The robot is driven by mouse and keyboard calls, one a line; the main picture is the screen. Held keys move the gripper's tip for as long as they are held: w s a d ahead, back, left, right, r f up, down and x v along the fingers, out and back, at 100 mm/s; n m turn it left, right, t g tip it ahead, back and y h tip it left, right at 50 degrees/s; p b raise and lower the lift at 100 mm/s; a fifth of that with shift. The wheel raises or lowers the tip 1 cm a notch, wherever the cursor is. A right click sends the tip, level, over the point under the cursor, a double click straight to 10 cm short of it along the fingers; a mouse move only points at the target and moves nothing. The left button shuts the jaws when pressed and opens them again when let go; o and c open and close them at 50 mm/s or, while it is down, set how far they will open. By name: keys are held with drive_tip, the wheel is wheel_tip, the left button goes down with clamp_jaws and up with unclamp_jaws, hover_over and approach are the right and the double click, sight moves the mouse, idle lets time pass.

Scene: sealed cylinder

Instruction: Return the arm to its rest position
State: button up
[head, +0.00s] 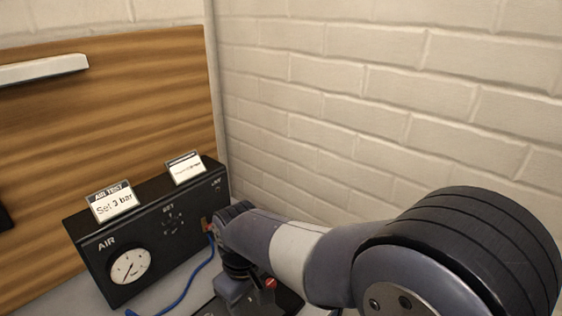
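My arm reaches in from the lower right corner and runs left to the front of the black air test box (150,225). Its wrist links bend down near the box's right end. The fingers of my gripper do not show; the wrist links and the lower picture edge leave them out of sight. I cannot tell whether anything is held. No sealed cylinder can be made out.
The box carries a round gauge (130,266) and two cards, one reading "Set 3 bar" (114,204). A blue hose (190,284) curves from its right end over the grey surface. A wooden panel (120,110) and white brick wall (390,90) stand behind. A small red part (270,283) shows below my wrist.

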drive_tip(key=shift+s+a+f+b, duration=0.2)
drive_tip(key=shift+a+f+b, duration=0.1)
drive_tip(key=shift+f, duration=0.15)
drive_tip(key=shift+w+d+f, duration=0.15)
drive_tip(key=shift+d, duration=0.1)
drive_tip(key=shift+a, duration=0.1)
